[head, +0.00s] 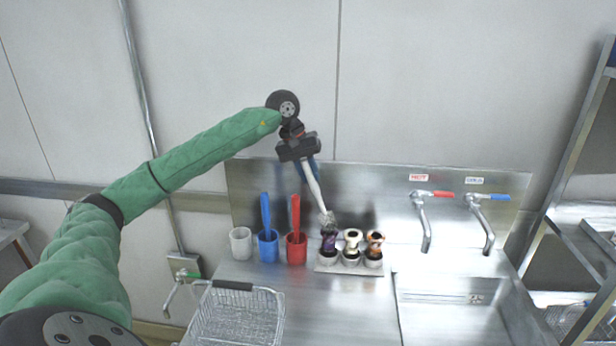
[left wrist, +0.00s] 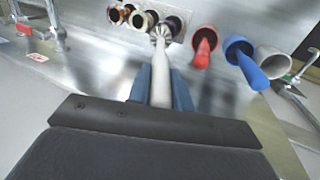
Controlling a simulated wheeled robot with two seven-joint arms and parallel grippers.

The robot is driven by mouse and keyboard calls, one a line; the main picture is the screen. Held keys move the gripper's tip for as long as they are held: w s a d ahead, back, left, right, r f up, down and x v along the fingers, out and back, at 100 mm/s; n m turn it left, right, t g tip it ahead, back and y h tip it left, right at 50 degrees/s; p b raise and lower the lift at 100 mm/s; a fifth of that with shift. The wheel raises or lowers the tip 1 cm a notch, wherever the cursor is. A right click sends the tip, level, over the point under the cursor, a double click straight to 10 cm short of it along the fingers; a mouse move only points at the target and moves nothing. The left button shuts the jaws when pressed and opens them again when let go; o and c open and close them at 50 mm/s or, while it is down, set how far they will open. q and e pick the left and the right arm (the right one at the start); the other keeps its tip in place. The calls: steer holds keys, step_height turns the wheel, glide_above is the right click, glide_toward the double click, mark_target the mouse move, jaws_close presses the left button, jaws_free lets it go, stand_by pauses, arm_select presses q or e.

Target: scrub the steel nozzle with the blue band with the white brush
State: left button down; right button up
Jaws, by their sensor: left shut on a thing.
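My left gripper (head: 309,174) is shut on the handle of the white brush (head: 314,188), which points down with its grey bristle head lowest. The brush also shows in the left wrist view (left wrist: 160,88), between the blue fingers. Its bristles are at or just above the leftmost nozzle (head: 328,240), which has dark purple residue; I cannot tell whether they touch. A middle nozzle (head: 352,238) with pale residue and a right nozzle (head: 375,240) with orange residue stand beside it in a holder (head: 349,270). The band colours are too small to tell. My right gripper is out of view.
Left of the nozzles stand an empty white cup (head: 240,244), a blue cup (head: 268,249) with a blue brush, and a red cup (head: 296,252) with a red brush. A wire basket (head: 238,315) is in front. Taps (head: 424,225) and a sink (head: 455,318) are right.

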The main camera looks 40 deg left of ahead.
arm_select(q)
steer(key=shift+f, duration=0.1)
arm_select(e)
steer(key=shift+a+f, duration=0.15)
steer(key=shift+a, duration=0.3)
